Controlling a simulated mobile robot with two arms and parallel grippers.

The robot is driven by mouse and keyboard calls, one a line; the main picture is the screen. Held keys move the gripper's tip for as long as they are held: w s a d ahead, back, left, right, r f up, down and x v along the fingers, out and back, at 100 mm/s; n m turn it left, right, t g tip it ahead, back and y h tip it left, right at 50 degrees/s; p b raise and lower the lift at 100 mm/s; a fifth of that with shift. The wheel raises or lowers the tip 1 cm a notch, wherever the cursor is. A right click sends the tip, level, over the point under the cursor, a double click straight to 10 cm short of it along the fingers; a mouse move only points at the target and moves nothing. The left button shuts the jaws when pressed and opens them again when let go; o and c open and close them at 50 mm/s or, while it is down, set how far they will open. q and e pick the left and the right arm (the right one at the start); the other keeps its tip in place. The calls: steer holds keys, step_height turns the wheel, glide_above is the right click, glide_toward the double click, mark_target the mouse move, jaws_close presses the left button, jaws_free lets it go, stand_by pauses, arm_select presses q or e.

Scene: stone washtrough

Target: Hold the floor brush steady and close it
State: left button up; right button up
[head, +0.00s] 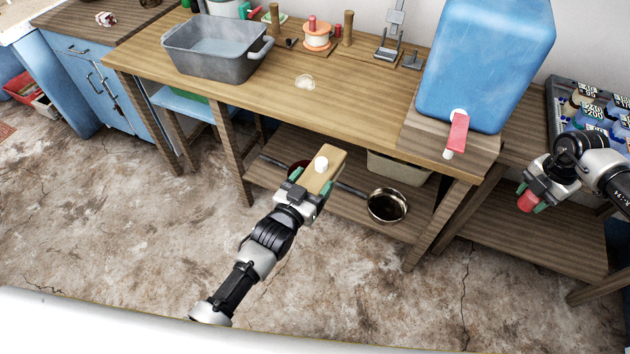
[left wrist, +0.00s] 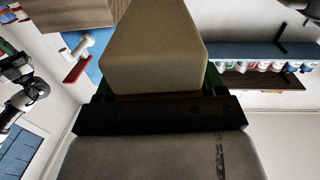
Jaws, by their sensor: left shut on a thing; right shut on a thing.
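The floor brush shows as a tan block (head: 325,177) with a round white knob or neck (head: 321,163) on its upper face. My left gripper (head: 305,191) is shut on its near end and holds it in front of the wooden bench, above the floor. In the left wrist view the tan block (left wrist: 153,60) fills the space between the fingers; the white part is not visible there. My right gripper (head: 536,195) is shut on a small red cap-like piece (head: 527,202), at the far right and well apart from the brush. The brush's underside is hidden.
The wooden bench (head: 270,88) carries a grey basin (head: 215,65) and a blue tank (head: 485,60) with a red tap (head: 458,132). A pot (head: 387,205) stands on the lower shelf behind the brush. Open space lies between my two grippers.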

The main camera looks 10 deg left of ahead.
arm_select(q)
steer(key=shift+s+a, duration=0.15)
steer(key=shift+s, duration=0.1)
arm_select(e)
steer(key=shift+s+a, duration=0.1)
steer(key=shift+s, duration=0.2)
arm_select(q)
steer(key=shift+w+f, duration=0.1)
arm_select(e)
steer(key=shift+w+f, duration=0.1)
arm_select(q)
steer(key=o, duration=0.5)
steer(key=c, duration=0.7)
